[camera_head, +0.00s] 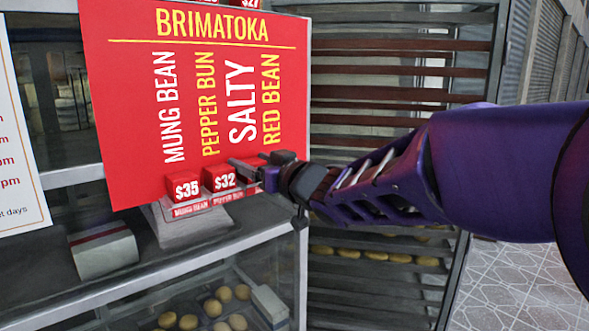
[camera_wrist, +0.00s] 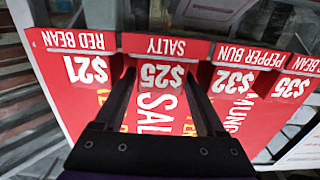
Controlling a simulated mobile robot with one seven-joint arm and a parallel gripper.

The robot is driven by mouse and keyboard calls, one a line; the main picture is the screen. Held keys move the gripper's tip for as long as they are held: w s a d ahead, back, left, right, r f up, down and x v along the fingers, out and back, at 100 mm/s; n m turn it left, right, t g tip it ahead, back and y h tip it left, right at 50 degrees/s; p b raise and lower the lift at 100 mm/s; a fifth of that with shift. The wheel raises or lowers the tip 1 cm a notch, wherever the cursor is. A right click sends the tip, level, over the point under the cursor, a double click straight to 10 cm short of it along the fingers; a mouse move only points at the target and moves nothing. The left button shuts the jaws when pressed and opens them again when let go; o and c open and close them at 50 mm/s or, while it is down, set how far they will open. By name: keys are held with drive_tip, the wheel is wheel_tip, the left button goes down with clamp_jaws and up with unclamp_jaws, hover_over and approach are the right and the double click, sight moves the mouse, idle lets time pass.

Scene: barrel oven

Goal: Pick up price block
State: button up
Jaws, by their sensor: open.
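Red price blocks with white numbers stand in a row in front of the red menu sign. In the head view I see the $35 block (camera_head: 184,187) and the $32 block (camera_head: 219,178); my gripper hides those to the right. The wrist view shows the row upside down: the $21 block (camera_wrist: 86,70), the $25 block (camera_wrist: 163,76), the $32 block (camera_wrist: 235,79) and the $35 block (camera_wrist: 291,87). My gripper (camera_wrist: 159,75) is open and empty, its fingers on either side of the $25 block. Contact cannot be told. It also shows in the head view (camera_head: 252,163).
The blocks sit on a clear label holder (camera_head: 207,200) on a grey stand (camera_head: 190,225). The red sign (camera_head: 195,95) rises close behind. Below is a glass case with round buns (camera_head: 222,294). A dark slatted rack (camera_head: 385,120) stands behind my arm.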

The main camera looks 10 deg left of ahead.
drive_tip(key=c, duration=1.1)
drive_tip(key=shift+c, duration=0.2)
drive_tip(key=shift+r, duration=0.25)
